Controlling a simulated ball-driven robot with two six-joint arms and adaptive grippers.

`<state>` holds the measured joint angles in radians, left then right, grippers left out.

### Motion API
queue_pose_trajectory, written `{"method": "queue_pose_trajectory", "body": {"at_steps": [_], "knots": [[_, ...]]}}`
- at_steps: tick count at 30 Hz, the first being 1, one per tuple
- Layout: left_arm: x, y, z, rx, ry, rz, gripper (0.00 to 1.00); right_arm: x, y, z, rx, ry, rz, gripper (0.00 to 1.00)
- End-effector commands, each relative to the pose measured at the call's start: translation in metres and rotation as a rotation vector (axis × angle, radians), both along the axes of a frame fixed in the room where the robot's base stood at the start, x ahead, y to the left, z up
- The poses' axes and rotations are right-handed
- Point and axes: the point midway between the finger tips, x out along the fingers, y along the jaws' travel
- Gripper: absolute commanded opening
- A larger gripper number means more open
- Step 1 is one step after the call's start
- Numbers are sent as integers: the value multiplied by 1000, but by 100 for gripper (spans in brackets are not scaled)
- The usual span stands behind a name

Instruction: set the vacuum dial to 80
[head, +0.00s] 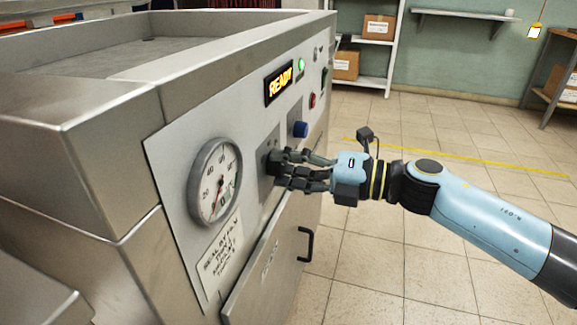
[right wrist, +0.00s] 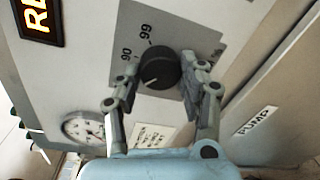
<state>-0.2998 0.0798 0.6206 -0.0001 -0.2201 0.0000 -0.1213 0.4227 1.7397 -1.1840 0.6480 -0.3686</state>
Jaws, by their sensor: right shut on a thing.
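The vacuum dial (right wrist: 160,70) is a round black knob on a grey plate (right wrist: 208,42) on the front of the steel machine. The numbers 90 and 99 show beside it in the right wrist view; other marks are hidden by my fingers. A pale pointer line on the knob slants to the lower left, toward my left-hand finger in that view; I cannot read its exact setting. My right gripper (head: 278,170) is shut on the dial, with fingers on both sides of it (right wrist: 163,76). My left gripper is not in view.
A round gauge (head: 214,182) sits left of the dial, above a paper note (head: 221,255). A lit READY display (head: 279,83) and a blue knob (head: 300,129) are close by. A door with a black handle (head: 306,244) is below. The tiled floor to the right is clear.

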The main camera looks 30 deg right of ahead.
Motion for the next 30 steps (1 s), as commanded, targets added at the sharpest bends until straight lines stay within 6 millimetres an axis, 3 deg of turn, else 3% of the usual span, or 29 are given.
{"method": "queue_pose_trajectory", "body": {"at_steps": [8,9,14,23,30], "knots": [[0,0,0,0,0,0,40,-1,0,-2,-4,2,1,8],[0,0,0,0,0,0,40,-1,0,-2,-4,2,1,43],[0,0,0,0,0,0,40,-1,0,-1,-3,2,1,64],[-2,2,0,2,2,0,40,-2,-1,-1,-2,1,0,64],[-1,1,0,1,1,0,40,-29,-24,-1,-6,6,3,64]]}}
